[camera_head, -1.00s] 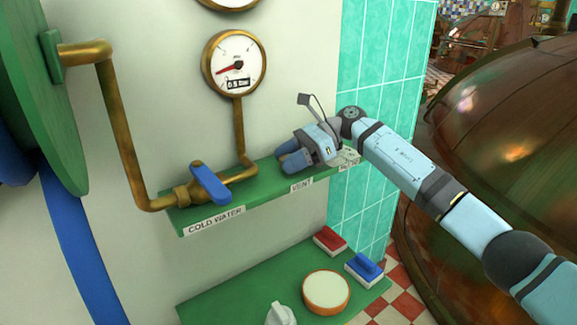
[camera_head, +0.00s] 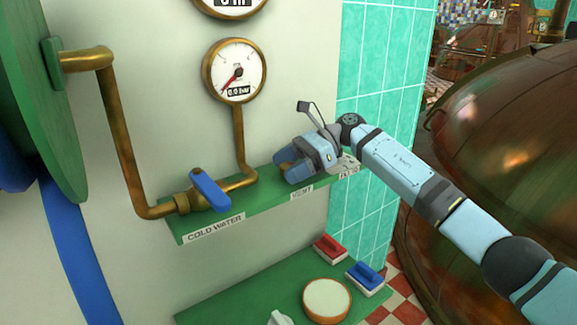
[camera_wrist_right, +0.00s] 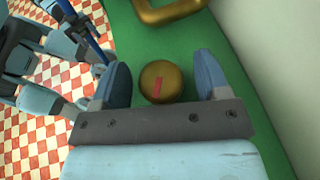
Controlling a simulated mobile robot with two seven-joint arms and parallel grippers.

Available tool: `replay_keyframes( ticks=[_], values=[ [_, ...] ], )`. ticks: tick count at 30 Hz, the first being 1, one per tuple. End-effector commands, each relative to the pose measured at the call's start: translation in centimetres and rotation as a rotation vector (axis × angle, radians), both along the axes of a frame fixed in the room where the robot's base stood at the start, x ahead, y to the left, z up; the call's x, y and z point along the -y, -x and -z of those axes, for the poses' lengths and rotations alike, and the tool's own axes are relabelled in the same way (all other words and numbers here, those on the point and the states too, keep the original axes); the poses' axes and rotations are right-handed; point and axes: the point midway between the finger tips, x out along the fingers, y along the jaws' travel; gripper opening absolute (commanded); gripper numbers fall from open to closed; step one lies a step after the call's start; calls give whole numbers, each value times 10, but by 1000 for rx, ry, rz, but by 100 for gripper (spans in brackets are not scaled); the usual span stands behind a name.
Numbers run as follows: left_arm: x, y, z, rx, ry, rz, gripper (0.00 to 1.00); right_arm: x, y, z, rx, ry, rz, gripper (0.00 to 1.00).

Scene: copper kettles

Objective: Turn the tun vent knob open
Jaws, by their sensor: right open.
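The vent knob (camera_wrist_right: 161,82) is a round brass knob with a red mark on its top, seen in the right wrist view on the green shelf. My right gripper (camera_wrist_right: 163,85) is open, with one blue finger on each side of the knob and a gap on both sides. In the head view my right gripper (camera_head: 285,165) is at the shelf above the vent label (camera_head: 302,192) and hides the knob. The pressure gauge (camera_head: 236,72) above reads about 0.0 bar, its needle pointing to the lower left. My left gripper is not in view.
The cold water valve with its blue lever (camera_head: 210,190) is on the left of the green shelf (camera_head: 255,200). A lower green shelf (camera_head: 230,305) holds a round cream-topped button and red (camera_head: 330,248) and blue (camera_head: 366,275) blocks. A large copper vessel (camera_head: 510,160) stands at right.

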Motion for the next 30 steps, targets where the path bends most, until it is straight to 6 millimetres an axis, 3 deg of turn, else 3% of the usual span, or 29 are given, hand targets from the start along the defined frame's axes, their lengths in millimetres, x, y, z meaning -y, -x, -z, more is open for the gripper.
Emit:
replay_keyframes(
  ticks=[5,18,24,30],
  values=[
    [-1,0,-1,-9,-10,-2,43,18,-8,-9,1,1,4,69],
    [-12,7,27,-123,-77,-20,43,98,-40,-45,-1,0,3,69],
    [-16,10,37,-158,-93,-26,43,115,-46,-52,0,0,1,69],
    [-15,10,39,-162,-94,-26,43,118,-47,-52,0,0,0,69]
  ],
)
